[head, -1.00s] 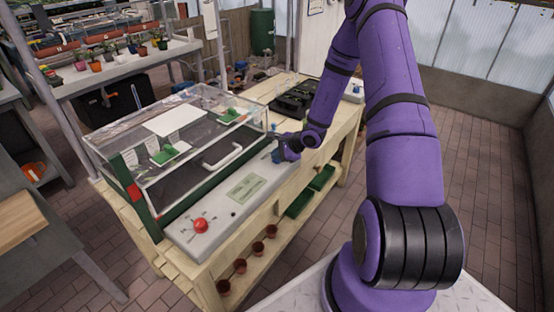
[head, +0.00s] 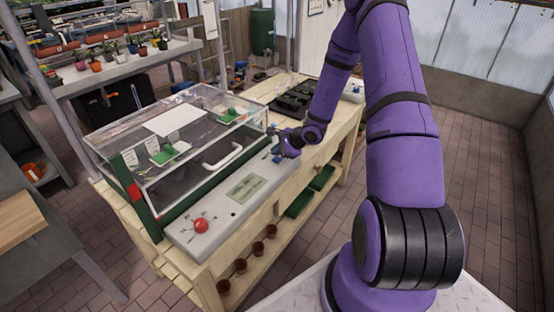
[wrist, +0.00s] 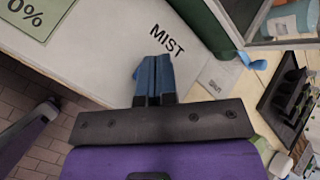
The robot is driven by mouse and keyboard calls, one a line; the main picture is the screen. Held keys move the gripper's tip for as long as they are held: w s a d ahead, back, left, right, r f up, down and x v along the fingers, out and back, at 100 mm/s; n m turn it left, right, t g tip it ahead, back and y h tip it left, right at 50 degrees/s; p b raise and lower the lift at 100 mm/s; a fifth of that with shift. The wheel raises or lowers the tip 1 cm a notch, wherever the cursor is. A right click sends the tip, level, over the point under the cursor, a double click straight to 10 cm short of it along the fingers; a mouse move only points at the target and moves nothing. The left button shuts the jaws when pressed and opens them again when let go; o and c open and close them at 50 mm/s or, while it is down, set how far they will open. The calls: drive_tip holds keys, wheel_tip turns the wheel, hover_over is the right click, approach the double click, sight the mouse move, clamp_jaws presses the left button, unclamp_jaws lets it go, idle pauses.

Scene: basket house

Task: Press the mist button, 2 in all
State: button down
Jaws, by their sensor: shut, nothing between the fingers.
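The grey control panel (head: 222,208) runs along the front of a clear-lidded propagator case (head: 165,165). In the wrist view, the printed word MIST (wrist: 167,42) is on the panel (wrist: 95,55), just beyond my fingertips. I cannot make out the mist button itself; my fingers or gripper body may hide it. My gripper (head: 275,153) is at the far right end of the panel. In the wrist view its blue fingers (wrist: 152,72) are together and empty, over the panel beside the word. I cannot tell whether they touch the panel.
A red knob (head: 201,226) is at the panel's near left end, and a green display (head: 245,187) lies between it and my gripper. The display's corner reads 0% (wrist: 25,14) in the wrist view. A black tray (head: 295,97) stands farther back on the bench.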

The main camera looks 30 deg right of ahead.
sight(277, 159)
drive_tip(key=shift+r, duration=2.5)
drive_tip(key=shift+a+r, duration=0.1)
drive_tip(key=shift+r, duration=0.05)
drive_tip(key=s+a+r+n+g, duration=0.1)
drive_tip(key=s+a+r+n, duration=0.35)
drive_tip(key=r, duration=0.45)
drive_tip(key=s+a+r+n+g+y, duration=0.1)
drive_tip(key=s+a+r+n, duration=0.25)
drive_tip(key=a+r, duration=0.35)
drive_tip(key=s+a+r+n+g, duration=0.1)
drive_tip(key=s+a+r+n, duration=0.3)
drive_tip(key=r, duration=0.6)
drive_tip(key=s+r+n+h, duration=0.3)
drive_tip(key=s+r+n, duration=0.1)
drive_tip(key=s, duration=0.7)
drive_tip(key=s+r+n+h, duration=0.2)
drive_tip(key=s+r+n, duration=0.2)
drive_tip(key=s, duration=0.7)
wheel_tip(277, 159, up, 2)
drive_tip(key=shift+d+r+n+h, duration=0.15)
drive_tip(key=shift+d+n+h, duration=0.15)
drive_tip(key=shift+h, duration=0.1)
